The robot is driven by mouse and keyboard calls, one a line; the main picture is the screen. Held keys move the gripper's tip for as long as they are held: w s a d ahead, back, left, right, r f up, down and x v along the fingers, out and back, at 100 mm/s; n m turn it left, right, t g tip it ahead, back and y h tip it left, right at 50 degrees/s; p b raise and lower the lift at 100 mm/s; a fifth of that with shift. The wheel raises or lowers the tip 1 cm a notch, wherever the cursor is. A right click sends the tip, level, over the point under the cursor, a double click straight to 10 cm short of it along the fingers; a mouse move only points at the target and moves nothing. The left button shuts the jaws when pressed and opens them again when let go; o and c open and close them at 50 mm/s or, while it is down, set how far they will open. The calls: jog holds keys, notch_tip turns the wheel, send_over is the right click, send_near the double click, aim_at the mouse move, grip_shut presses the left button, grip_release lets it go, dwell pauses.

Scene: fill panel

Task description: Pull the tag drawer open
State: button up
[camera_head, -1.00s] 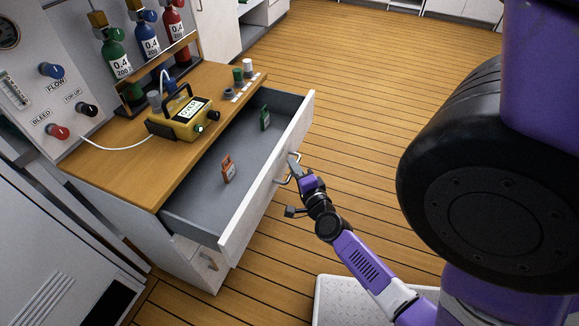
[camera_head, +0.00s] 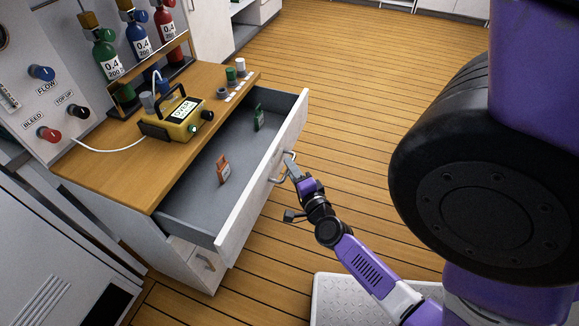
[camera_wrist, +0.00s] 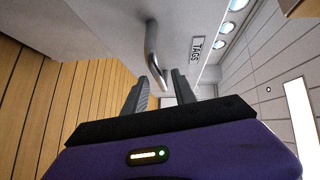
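The tag drawer (camera_head: 262,176) stands pulled well out of the wooden-topped cabinet, its inside exposed. An orange tag (camera_head: 223,170) and a green tag (camera_head: 258,117) stand upright on its grey floor. The drawer's metal bar handle (camera_head: 278,178) is on the white front. In the wrist view the handle (camera_wrist: 151,45) reaches down to the fingertips, and a "TAGS" label (camera_wrist: 197,48) shows beside it. My gripper (camera_wrist: 161,78) has its two fingers apart at the handle's end, with a gap showing between them. In the head view my gripper (camera_head: 290,164) is right at the handle.
A yellow "OVER" device (camera_head: 175,120) sits on the cabinet top (camera_head: 100,165). Green, blue and red cylinders (camera_head: 108,55) stand behind it. A lower drawer handle (camera_head: 206,262) is beneath the open drawer.

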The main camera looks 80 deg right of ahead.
jog(key=v, duration=0.6)
jog(key=shift+w, duration=0.1)
dwell(0.5)
